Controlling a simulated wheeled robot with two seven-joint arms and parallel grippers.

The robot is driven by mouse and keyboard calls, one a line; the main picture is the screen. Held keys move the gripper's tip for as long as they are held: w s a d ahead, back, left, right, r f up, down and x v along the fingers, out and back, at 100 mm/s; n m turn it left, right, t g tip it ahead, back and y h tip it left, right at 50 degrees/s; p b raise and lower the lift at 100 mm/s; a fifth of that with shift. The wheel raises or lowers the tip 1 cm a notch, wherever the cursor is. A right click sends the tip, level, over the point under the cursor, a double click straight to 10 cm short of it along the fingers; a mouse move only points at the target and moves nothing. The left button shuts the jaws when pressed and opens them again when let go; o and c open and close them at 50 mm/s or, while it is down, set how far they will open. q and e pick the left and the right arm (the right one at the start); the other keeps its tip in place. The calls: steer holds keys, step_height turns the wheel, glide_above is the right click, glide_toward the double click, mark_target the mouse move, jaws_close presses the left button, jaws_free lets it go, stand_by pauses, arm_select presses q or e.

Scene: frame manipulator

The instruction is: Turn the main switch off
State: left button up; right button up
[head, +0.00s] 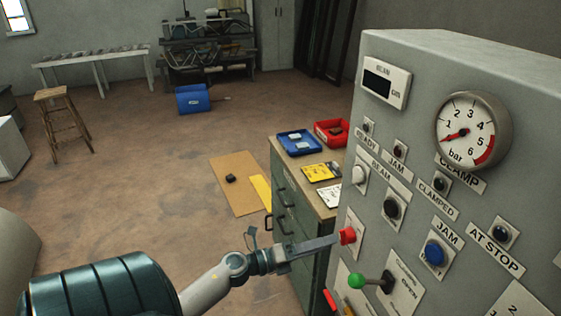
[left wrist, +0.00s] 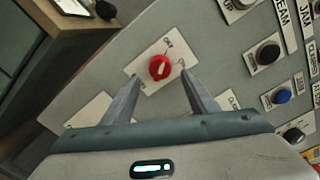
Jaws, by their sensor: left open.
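The main switch is a red rotary knob (head: 347,236) on a white plate, on the grey panel face at the left edge of the machine. The red knob (left wrist: 160,67) also shows in the left wrist view, with a pale pointer mark; its plate lettering is too small to read surely. My left gripper (head: 328,241) points at the knob from the left. In the left wrist view my left gripper (left wrist: 162,78) is open, its fingers spread on either side of the knob, apparently just short of it. Contact cannot be told. My right gripper is not in view.
A white button (head: 359,174) and a blue button (head: 434,253) are nearby on the panel. A green cabinet (head: 290,215) with trays on top stands behind the gripper. Open floor lies to the left.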

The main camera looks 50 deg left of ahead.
arm_select(q)
steer(key=b+v, duration=0.4)
steer(key=v, duration=0.8)
steer(key=a+f+n+y, duration=0.25)
steer(key=f+n, duration=0.35)
steer(key=f, duration=0.4)
steer(key=a+f+n+y, duration=0.2)
steer(key=f+n+y, duration=0.25)
steer(key=f, duration=0.65)
steer(key=s+d+f+n+g+y, duration=0.1)
steer(key=s+f+n+g, duration=0.25)
steer(key=f, duration=0.65)
steer(key=s+d+f+n+g, duration=0.2)
steer(key=s+f+n, duration=0.15)
steer(key=f, duration=0.55)
steer(key=s+d+f+n+g, duration=0.2)
steer(key=s+d+f+n, duration=0.15)
steer(key=s+f, duration=0.35)
steer(key=s+d+f+n+g, duration=0.2)
steer(key=s+d+f, duration=0.3)
steer(key=f, duration=0.4)
steer(key=s+d+f+n+g, duration=0.1)
steer(key=s+d+f+g, duration=0.2)
steer(key=s, duration=0.5)
steer(key=s+d+f+n+g+h, duration=0.1)
steer(key=s+d+f+n+g, duration=0.1)
steer(key=s+d+f, duration=0.4)
steer(key=shift+s+d+g, duration=0.45)
steer(key=shift+s+d, duration=0.25)
steer(key=shift+s, duration=0.3)
